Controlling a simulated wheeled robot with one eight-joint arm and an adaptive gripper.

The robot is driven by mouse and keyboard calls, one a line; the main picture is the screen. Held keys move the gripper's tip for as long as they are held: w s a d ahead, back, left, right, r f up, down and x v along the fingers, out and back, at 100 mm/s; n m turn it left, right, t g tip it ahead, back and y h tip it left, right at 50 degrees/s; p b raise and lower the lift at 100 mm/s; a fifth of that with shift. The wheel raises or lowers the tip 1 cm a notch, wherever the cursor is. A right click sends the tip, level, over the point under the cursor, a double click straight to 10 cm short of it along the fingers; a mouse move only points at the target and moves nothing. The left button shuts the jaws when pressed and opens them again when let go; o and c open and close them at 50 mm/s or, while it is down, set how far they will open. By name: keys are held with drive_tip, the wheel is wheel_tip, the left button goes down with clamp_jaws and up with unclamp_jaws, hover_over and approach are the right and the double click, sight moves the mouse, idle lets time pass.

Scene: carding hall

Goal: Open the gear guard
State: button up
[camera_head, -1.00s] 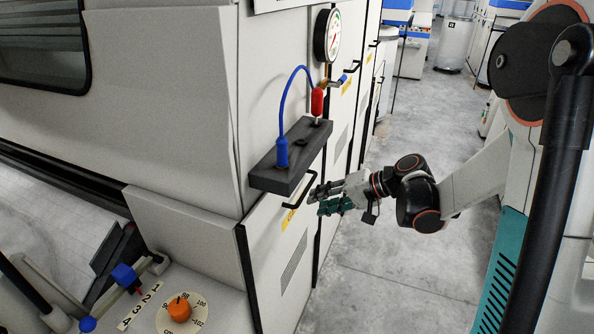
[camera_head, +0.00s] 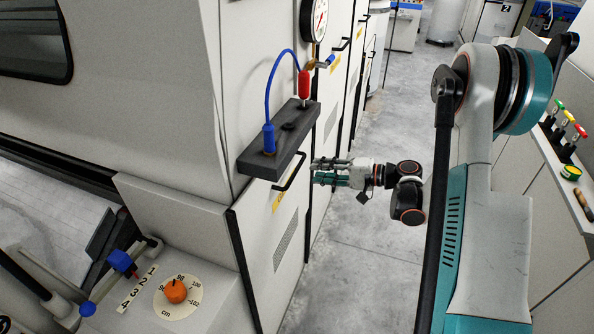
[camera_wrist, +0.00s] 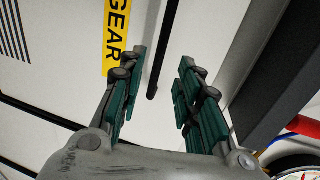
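The gear guard (camera_head: 258,250) is a pale upright door panel below the dark shelf, and it looks shut. A black bar handle (camera_head: 293,174) sits near its top, with a yellow label (camera_head: 278,201) beside it. In the wrist view the label (camera_wrist: 116,38) reads "GEAR", and the dark handle bar (camera_wrist: 165,55) shows between the finger lines. My gripper (camera_head: 314,171) is just right of the handle, its fingers pointing left towards it. In the wrist view my gripper (camera_wrist: 163,62) is open, with a clear gap between its green-padded fingers. Contact with the handle cannot be told.
A dark shelf (camera_head: 255,162) with a blue plug, a red plug and a blue cable juts out just above the handle. A gauge (camera_head: 314,18) hangs higher. An orange dial (camera_head: 175,291) is at lower left. The grey floor aisle (camera_head: 360,255) is clear.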

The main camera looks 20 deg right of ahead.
sight(297, 168)
drive_tip(key=x, duration=0.8)
drive_tip(key=shift+w+a+b, duration=0.1)
drive_tip(key=shift+b, duration=0.2)
clamp_jaws()
